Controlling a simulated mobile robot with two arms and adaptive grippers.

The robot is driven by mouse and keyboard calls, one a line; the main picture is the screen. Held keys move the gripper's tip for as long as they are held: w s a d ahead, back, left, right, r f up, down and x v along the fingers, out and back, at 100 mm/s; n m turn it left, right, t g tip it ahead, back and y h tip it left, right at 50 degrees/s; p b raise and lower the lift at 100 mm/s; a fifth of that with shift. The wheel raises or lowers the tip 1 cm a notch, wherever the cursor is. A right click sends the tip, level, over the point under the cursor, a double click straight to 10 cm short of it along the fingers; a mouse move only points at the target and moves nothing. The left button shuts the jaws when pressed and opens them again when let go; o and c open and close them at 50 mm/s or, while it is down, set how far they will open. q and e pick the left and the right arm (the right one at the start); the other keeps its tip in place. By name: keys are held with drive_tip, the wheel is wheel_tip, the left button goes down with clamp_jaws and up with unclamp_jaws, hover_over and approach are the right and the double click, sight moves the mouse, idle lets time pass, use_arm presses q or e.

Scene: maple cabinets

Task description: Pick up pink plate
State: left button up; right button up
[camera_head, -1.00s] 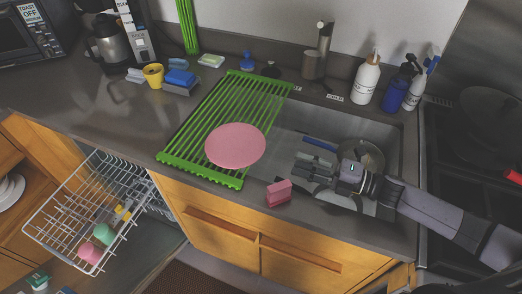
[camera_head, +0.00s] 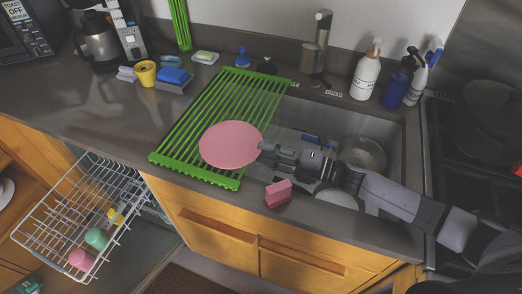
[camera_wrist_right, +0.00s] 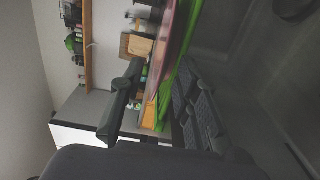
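The pink plate (camera_head: 228,145) lies flat on the green slatted drying rack (camera_head: 205,110), which spans the counter and the left part of the sink. My right gripper (camera_head: 264,151) reaches in from the right, its fingertips at the plate's right edge. In the right wrist view the gripper (camera_wrist_right: 158,92) is open, its fingers apart. The plate (camera_wrist_right: 176,40) shows there edge-on as a pink strip beside the green rack (camera_wrist_right: 184,62), ahead of the fingers. I cannot tell whether the fingers touch the plate. My left gripper is not in view.
A pink sponge (camera_head: 278,194) stands on the counter's front edge below my right arm. The sink (camera_head: 385,135) holds a pan (camera_head: 362,153) and other dishes. Bottles (camera_head: 366,78) stand behind it. An open dishwasher rack (camera_head: 62,222) sits lower left.

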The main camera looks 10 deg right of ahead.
drive_tip(key=shift+w+a, duration=0.4)
drive_tip(key=shift+a, duration=0.1)
clamp_jaws()
idle(0.5)
idle(0.9)
drive_tip(key=s+d+r+p, duration=0.6)
drive_tip(key=s+d+r, duration=0.1)
drive_tip(key=d, duration=0.4)
drive_tip(key=shift+s+d+r+p, duration=0.3)
drive_tip(key=shift+s+d+p, duration=0.1)
drive_tip(key=shift+s, duration=0.1)
idle(0.4)
